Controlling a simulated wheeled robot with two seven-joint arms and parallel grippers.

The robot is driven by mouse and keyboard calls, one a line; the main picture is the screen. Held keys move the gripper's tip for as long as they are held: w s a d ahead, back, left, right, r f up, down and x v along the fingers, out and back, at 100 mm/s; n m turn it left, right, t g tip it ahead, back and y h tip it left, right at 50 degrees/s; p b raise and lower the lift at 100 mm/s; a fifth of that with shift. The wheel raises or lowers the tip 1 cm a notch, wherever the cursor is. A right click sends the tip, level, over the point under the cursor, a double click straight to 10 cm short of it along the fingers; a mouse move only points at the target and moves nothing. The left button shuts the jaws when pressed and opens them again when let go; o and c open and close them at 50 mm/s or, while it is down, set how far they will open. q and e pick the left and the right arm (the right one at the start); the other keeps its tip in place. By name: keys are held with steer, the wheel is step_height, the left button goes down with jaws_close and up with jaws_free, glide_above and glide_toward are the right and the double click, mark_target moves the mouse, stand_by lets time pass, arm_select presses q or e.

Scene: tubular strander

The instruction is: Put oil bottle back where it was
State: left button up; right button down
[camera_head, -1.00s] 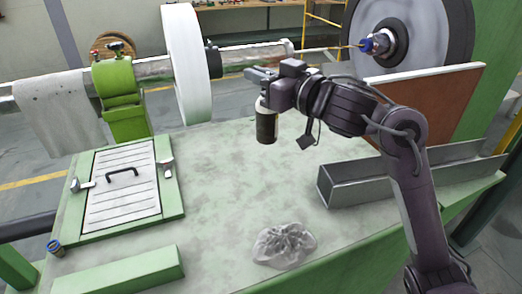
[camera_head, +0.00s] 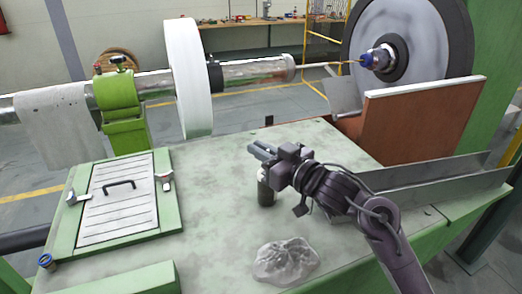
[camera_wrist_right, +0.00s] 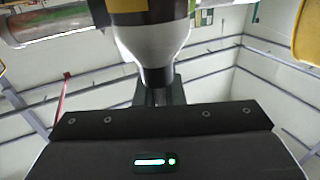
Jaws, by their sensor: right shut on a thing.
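The oil bottle (camera_head: 266,190) is a small dark bottle with a pale upper part, upright below my right gripper (camera_head: 262,151) in the head view. The fingers are shut around its narrow neck. Its base is at or close to the green-grey tabletop (camera_head: 215,200); I cannot tell whether it touches. In the wrist view the bottle (camera_wrist_right: 155,40) fills the upper middle, its pale shoulder narrowing to a dark neck between the fingers (camera_wrist_right: 155,92). My left gripper is not in view.
A crumpled clear plastic bag (camera_head: 285,262) lies in front of the bottle. A slatted hatch with a black handle (camera_head: 120,195) is at left. A metal channel (camera_head: 440,180) and brown panel (camera_head: 420,118) stand at right. The tabletop between hatch and bottle is clear.

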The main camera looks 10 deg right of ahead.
steer(key=c, duration=2)
jaws_free()
steer(key=shift+f, duration=0.1)
steer(key=o, duration=0.5)
steer(key=shift+r, duration=0.2)
steer(key=shift+b+v, duration=0.7)
steer(key=shift+v, duration=5.35)
